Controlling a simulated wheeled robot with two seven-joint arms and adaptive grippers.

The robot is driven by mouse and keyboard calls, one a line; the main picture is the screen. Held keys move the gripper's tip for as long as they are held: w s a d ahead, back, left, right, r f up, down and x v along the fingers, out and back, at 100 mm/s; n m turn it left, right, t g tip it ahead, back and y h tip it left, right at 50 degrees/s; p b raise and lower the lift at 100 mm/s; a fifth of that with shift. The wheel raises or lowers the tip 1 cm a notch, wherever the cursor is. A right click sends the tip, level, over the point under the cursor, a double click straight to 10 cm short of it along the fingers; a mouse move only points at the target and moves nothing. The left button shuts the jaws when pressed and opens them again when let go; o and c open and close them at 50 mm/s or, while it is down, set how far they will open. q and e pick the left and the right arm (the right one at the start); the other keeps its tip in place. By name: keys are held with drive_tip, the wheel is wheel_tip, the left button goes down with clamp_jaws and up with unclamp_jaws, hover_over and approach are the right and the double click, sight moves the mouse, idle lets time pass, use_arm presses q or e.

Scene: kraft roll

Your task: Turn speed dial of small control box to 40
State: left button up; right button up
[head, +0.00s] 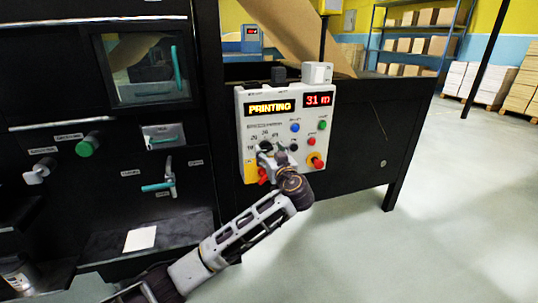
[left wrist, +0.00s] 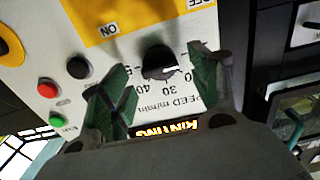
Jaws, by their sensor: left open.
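The small control box (head: 285,128) is a pale panel with a lit "PRINTING" display and a red "31 m" display. Its speed dial (left wrist: 157,61) is a black knob with a white pointer mark, above the "SPEED m/min" print in the upside-down left wrist view. The pointer looks to be on the 30 side of the scale, away from 40; its exact reading is unclear. My left gripper (left wrist: 151,72) is open, its green-padded fingers on either side of the dial; contact is unclear. In the head view the left gripper (head: 267,158) covers part of the dial. My right gripper is not in view.
Red (left wrist: 47,88), black (left wrist: 78,67) and green (left wrist: 56,119) buttons sit beside the dial. A red emergency button on yellow (head: 316,161) is at the box's lower right. A black machine cabinet (head: 100,110) stands at left. Floor at right (head: 450,200) is clear.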

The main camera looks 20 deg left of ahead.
use_arm(q)
drive_tip(key=shift+w+a, duration=0.4)
drive_tip(key=shift+w, duration=0.15)
drive_tip(key=c, duration=1)
